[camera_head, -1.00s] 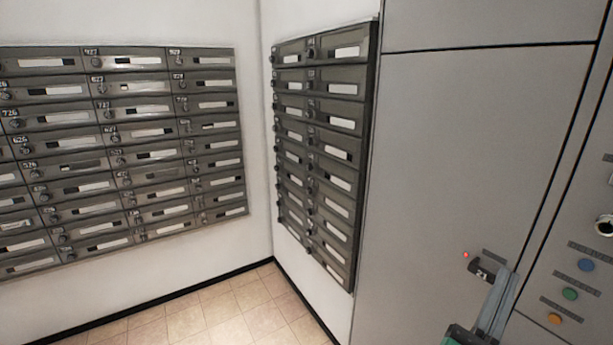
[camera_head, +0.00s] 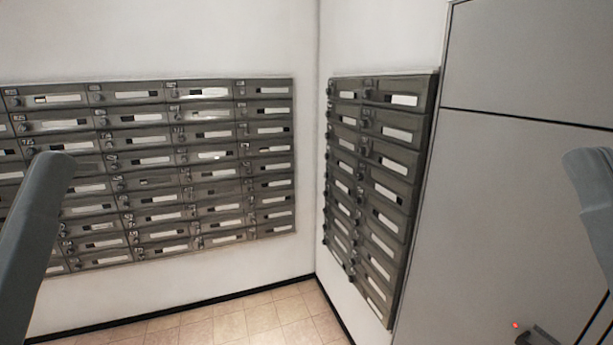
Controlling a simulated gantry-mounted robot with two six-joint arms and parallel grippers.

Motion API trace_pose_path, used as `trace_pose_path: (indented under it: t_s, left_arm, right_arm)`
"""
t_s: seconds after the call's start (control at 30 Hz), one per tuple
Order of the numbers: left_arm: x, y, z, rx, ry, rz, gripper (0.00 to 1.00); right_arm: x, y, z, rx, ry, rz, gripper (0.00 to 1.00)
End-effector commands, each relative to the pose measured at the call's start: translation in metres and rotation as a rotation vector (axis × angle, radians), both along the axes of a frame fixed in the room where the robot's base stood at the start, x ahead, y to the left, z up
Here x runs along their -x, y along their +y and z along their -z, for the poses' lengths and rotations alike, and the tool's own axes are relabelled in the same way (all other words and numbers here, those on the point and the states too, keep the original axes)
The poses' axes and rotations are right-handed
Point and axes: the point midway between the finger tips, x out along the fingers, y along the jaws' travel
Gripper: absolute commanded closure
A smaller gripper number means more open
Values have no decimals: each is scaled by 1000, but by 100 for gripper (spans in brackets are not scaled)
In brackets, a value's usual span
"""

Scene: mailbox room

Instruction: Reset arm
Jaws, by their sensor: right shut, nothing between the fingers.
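My right arm and gripper (camera_head: 594,190) show as a grey rounded shape at the right edge, in front of the grey cabinet and touching nothing that I can see. The gripper is shut and empty, and its fingers are hardly to be made out. My left arm (camera_head: 38,215) stands up at the left edge, in front of the mailboxes, as a smooth grey link. Its gripper is not in view.
A wide block of grey mailboxes (camera_head: 150,160) hangs on the left wall. A narrower block (camera_head: 385,190) hangs on the right wall beside the corner. A tall grey cabinet (camera_head: 520,210) stands at right. The tiled floor (camera_head: 230,322) below is clear.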

Motion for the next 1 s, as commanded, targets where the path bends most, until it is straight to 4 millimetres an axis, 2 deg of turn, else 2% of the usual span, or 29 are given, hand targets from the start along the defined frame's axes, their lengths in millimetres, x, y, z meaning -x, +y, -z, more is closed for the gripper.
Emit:
trace_pose_path:
  t_s: [0.03, 0.4, 0.5, 0.6, 0.7, 1.0]
  left_arm:
    - [0, 0, -45, 0, 1, 0, 0]
    - [0, 0, -224, 0, 1, 0, 0]
    - [0, 0, -265, 0, 1, 0, 0]
    - [0, 0, -291, 0, 1, 0, 0]
    - [0, 0, -302, 0, 2, 0, 0]
    - [0, 0, -299, 0, 2, 0, 0]
  right_arm:
    - [0, 0, -45, -1, 0, -1, 100]
    - [0, 0, -224, -1, 0, -3, 100]
    - [0, 0, -265, -1, 1, -3, 100]
    - [-1, 0, -291, -2, 1, -4, 100]
    - [-1, 0, -302, -2, 1, -4, 100]
    - [0, 0, -300, -1, 1, -4, 100]
